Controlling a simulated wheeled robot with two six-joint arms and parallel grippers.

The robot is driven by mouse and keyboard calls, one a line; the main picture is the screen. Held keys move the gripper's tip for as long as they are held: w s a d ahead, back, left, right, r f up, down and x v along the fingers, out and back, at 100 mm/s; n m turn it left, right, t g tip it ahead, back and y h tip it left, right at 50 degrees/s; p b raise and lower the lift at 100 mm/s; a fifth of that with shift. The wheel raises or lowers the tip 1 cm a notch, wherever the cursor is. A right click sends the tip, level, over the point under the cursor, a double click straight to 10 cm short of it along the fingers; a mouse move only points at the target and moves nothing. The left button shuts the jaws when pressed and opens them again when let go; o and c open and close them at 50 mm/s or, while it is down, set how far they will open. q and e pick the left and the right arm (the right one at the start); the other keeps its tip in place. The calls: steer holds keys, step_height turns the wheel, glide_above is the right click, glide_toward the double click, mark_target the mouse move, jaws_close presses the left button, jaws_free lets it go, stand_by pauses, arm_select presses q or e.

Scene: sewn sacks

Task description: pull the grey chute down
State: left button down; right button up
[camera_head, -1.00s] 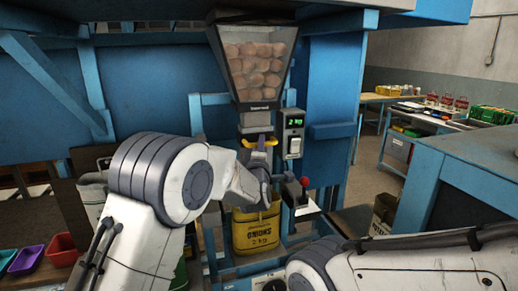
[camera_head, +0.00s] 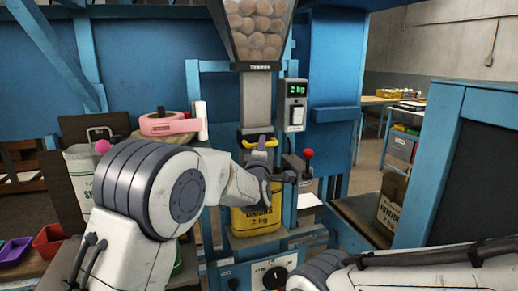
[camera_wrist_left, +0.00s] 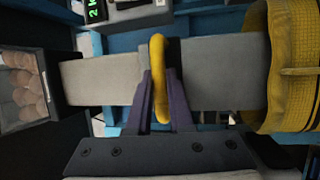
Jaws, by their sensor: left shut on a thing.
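The grey chute (camera_head: 256,100) hangs below a hopper (camera_head: 257,35) full of round brown produce. Its yellow handle (camera_head: 246,143) crosses it near its lower part; the handle also shows in the left wrist view (camera_wrist_left: 158,60). My left gripper (camera_wrist_left: 161,98) has its purple fingers shut on this handle; in the head view the fingers (camera_head: 262,144) show beside it. A yellow sack (camera_head: 255,220) marked 2 kg is below. My right gripper is out of view.
A control box (camera_head: 295,105) with a green 2 kg display is right of the chute. A red-knobbed lever (camera_head: 307,155) is close to my left wrist. A pink device (camera_head: 170,124) and coloured trays (camera_head: 48,240) are at left.

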arm_select(q)
steer(key=shift+d+f, duration=0.2)
steer(key=shift+f, duration=0.2)
steer(key=c, duration=0.8)
jaws_free()
steer(key=shift+d, duration=0.1)
steer(key=shift+r, duration=0.1)
steer(key=b+v, duration=0.3)
steer(key=v, duration=0.7)
steer(key=shift+s, duration=0.25)
